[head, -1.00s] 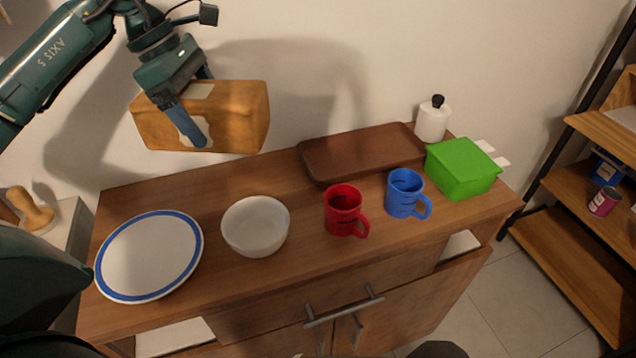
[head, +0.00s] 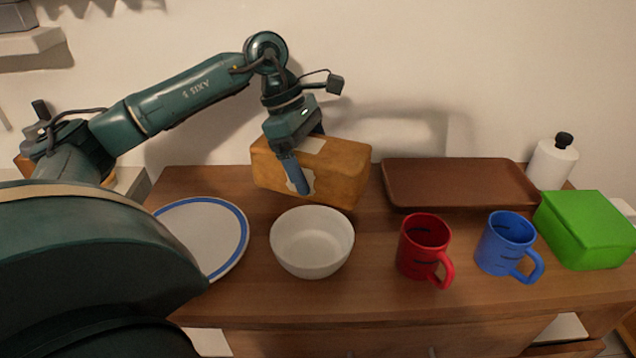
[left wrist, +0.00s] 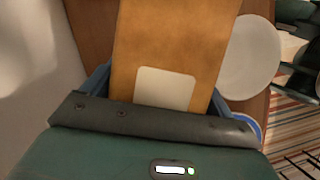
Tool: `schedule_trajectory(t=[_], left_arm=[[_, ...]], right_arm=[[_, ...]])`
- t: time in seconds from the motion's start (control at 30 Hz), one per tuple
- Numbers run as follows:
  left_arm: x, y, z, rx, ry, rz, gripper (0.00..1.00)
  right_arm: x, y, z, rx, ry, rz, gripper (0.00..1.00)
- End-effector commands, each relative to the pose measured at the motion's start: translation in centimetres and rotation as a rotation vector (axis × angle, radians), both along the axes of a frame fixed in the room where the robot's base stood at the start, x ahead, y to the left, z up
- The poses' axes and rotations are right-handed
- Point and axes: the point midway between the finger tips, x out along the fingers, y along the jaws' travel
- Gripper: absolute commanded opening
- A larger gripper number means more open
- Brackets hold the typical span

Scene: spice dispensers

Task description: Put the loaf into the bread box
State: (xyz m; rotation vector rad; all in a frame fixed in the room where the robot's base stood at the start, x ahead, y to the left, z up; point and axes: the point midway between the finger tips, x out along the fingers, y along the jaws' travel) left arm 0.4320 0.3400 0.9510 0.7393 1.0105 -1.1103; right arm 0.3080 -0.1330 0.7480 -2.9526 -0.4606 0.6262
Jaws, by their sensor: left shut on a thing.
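The loaf (head: 345,174) is an orange-brown block with a pale label. My left gripper (head: 303,165) is shut on it, with one finger on its near side over the label. The loaf is above the back of the wooden cabinet top, behind the white bowl; I cannot tell its exact height. In the left wrist view the loaf (left wrist: 175,40) sits between both fingers (left wrist: 160,88). A green lidded box (head: 588,228) stands at the right end of the top; I cannot tell whether it is the bread box. My right gripper is not in view.
A white bowl (head: 312,242) stands in front of the loaf, a blue-rimmed plate (head: 200,232) left of it. A brown tray (head: 460,182) lies at the back right. A red mug (head: 422,245), blue mug (head: 505,240) and white bottle (head: 552,162) stand on the right.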

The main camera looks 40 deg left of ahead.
Motion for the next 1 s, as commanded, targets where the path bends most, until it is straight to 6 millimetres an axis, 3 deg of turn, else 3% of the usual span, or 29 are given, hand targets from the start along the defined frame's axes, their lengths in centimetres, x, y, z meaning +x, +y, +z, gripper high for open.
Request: schedule_trajectory(t=[0.3,0.67,0.7,0.83,1.0], left_arm=[[0.0,0.0,-3.7,0.0,0.0,0.0,0.53],[0.0,0.0,-4.1,0.0,-0.002,0.0,0.53],[0.0,0.0,-4.0,0.001,0.0,0.0,0.89],[0.0,0.0,-4.0,0.001,0.0,0.0,0.99],[0.0,0.0,-4.0,0.001,0.0,0.0,1.0]], right_arm=[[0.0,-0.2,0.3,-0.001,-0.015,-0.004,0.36],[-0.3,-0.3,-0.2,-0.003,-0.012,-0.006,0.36],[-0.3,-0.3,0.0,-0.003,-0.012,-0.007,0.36],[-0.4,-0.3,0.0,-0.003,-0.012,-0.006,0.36],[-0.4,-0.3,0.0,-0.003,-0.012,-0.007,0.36]])
